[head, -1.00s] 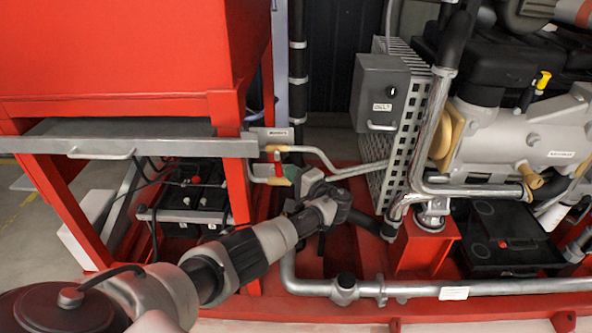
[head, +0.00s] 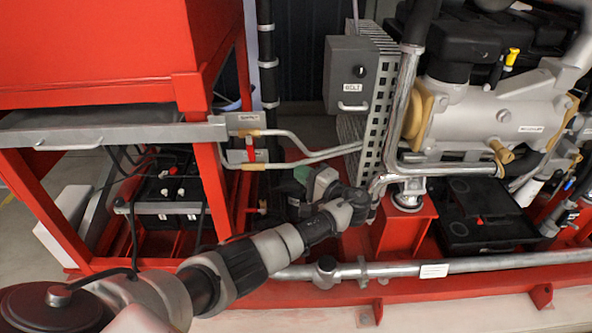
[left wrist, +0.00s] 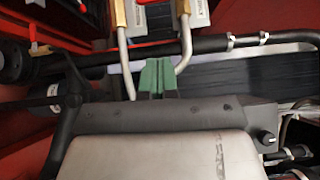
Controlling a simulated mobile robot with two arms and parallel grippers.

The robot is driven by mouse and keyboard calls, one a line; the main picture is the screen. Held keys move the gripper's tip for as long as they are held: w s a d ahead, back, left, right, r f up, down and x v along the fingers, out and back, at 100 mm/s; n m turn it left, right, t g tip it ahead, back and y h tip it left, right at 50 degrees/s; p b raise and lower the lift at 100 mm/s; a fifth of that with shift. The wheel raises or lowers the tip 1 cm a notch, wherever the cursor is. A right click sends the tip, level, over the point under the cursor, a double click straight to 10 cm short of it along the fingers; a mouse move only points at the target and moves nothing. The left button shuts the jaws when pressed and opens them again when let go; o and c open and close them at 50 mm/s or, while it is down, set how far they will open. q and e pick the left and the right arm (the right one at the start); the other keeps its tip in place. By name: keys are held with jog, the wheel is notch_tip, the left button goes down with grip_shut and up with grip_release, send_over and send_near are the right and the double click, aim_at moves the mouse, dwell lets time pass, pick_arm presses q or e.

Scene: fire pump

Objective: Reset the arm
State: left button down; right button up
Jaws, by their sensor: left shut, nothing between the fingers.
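My left arm (head: 245,262) reaches in from the lower left of the head view, in front of the red frame and pipes. My left gripper (head: 302,175) is at its far end, partly hidden by the wrist, with a bit of green finger showing. In the left wrist view the two green fingers (left wrist: 158,77) are together, shut and empty. They lie between two bent metal pipes in the picture; I cannot tell whether they touch them. My right gripper is in neither view.
A red-handled valve (head: 250,150) and thin pipes (head: 300,145) are near the gripper. A grey control box (head: 350,80) and perforated guard (head: 377,120) stand behind. A silver pipe (head: 470,262) runs low at right. A red tank (head: 100,45) fills the upper left.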

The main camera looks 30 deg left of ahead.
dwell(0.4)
pick_arm(q)
jog(key=s+f+m+h, duration=0.2)
jog(key=s+f+h, duration=0.15)
jog(key=f, duration=0.75)
jog(key=s+f+m+h, duration=0.3)
jog(key=s+f, duration=0.1)
jog(key=f, duration=0.7)
jog(key=s+d+f+g+h, duration=0.15)
jog(key=s+f+h, duration=0.35)
jog(key=s+f, duration=0.85)
jog(key=s+d+f+n+h, duration=0.2)
jog(key=s+f, duration=0.3)
jog(key=s, duration=0.6)
jog(key=s+d+f+n+g+h, duration=0.1)
jog(key=s+f, duration=0.4)
jog(key=s, duration=0.6)
jog(key=s+d+f+n+h, duration=0.2)
jog(key=s+f, duration=0.4)
jog(key=s, duration=0.5)
jog(key=shift+s+d+n+g+h, duration=0.2)
jog(key=shift+d+n+g+h, duration=0.15)
jog(key=shift+d+h, duration=0.45)
